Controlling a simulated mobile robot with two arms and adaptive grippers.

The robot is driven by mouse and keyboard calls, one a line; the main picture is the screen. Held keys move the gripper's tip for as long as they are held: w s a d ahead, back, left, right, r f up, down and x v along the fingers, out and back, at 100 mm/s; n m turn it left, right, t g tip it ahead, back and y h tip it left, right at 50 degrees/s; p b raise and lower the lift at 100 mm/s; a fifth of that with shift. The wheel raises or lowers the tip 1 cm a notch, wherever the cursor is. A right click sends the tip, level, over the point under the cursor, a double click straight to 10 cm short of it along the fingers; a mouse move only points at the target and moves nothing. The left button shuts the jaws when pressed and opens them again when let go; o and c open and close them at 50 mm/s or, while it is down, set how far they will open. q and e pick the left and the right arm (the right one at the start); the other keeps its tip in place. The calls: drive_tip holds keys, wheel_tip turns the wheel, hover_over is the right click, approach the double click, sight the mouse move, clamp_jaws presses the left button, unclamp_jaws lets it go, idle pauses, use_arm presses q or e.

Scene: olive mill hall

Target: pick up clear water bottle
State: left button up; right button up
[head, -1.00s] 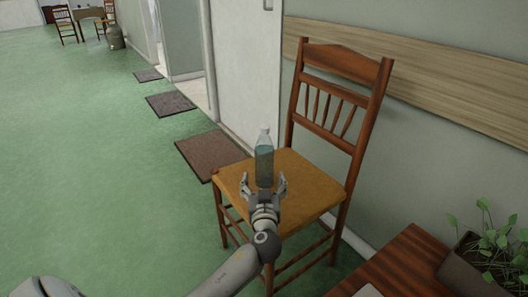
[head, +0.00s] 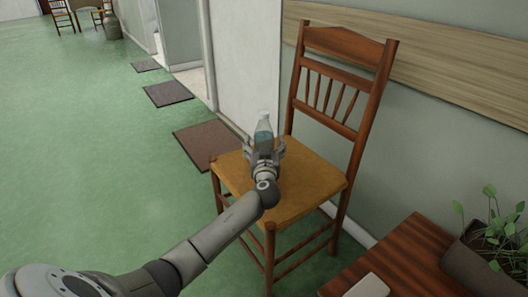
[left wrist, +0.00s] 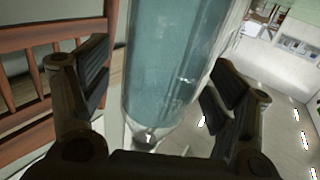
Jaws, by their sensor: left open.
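The clear water bottle (head: 264,132) stands upright on the seat of a wooden chair (head: 312,190). Its lower part is hidden behind my left gripper (head: 264,148) in the head view. My left gripper is open, with its fingers on either side of the bottle. In the left wrist view the bottle (left wrist: 170,70) fills the space between the two dark fingers of the gripper (left wrist: 155,110). A gap shows on the left side of the bottle; on the right the finger is close, and I cannot tell whether it touches. My right gripper is not in view.
The chair's slatted back (head: 340,85) rises behind the seat, near the wall. A wooden table (head: 400,262) with a potted plant (head: 485,250) and a pale flat object (head: 368,286) is at lower right. Dark mats (head: 208,143) lie along the wall; green floor at left is clear.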

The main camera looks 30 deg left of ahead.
use_arm(q)
drive_tip(key=shift+w+a, duration=0.25)
drive_tip(key=c, duration=1.5)
drive_tip(key=shift+r, duration=0.15)
drive_tip(key=shift+r, duration=0.1)
